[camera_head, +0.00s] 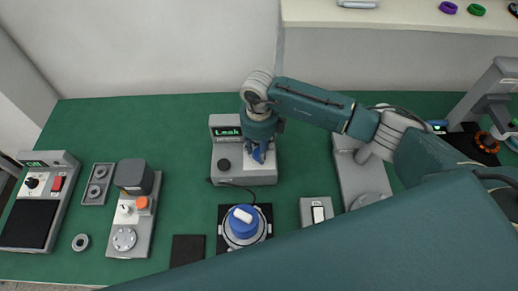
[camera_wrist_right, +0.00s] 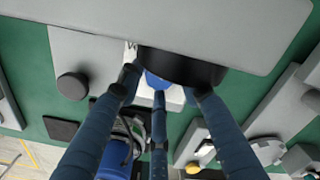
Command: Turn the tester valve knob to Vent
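The leak tester (camera_head: 228,178) is a grey box on the green bench, with a lit display (camera_head: 228,132) reading "Leak". A small dark round knob (camera_head: 224,164) is on its left side; a dark knob also shows in the right wrist view (camera_wrist_right: 72,86). My right gripper (camera_head: 260,152) points down at the tester's right side and covers most of that area. In the right wrist view, its blue fingers (camera_wrist_right: 160,88) surround a bright blue part (camera_wrist_right: 153,79), apparently the valve knob. Contact and the knob's pointing direction are hidden. My left gripper is not in view.
A blue hub motor (camera_head: 243,222) sits on a dark plate in front of the tester. A grey switch box (camera_head: 318,211) stands to its right. Several devices fill the left, including a grey unit with an orange button (camera_head: 142,203). The bench behind the tester is clear.

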